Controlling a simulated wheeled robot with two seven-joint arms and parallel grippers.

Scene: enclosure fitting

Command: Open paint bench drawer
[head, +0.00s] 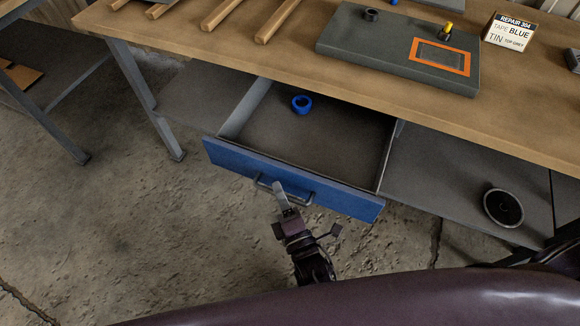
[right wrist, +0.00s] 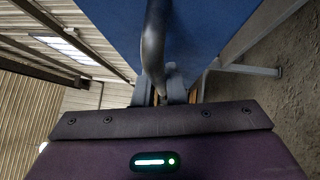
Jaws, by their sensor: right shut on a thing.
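The blue-fronted drawer (head: 340,193) under the wooden bench (head: 190,42) stands pulled well out, and its grey inside shows. A dark bar handle (head: 263,184) runs across its front. A blue tape roll (head: 301,104) lies in the drawer towards the back. My right gripper (head: 284,197) is at the handle, in front of the drawer. In the right wrist view its fingers (right wrist: 178,92) are shut on the handle (right wrist: 154,45), close to the blue front (right wrist: 205,25). My left gripper is not in view.
A grey box (head: 350,40) with an orange-framed panel, wooden rods (head: 275,22) and a repair sign (head: 509,32) are on the bench top. Concrete floor left of the drawer is clear.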

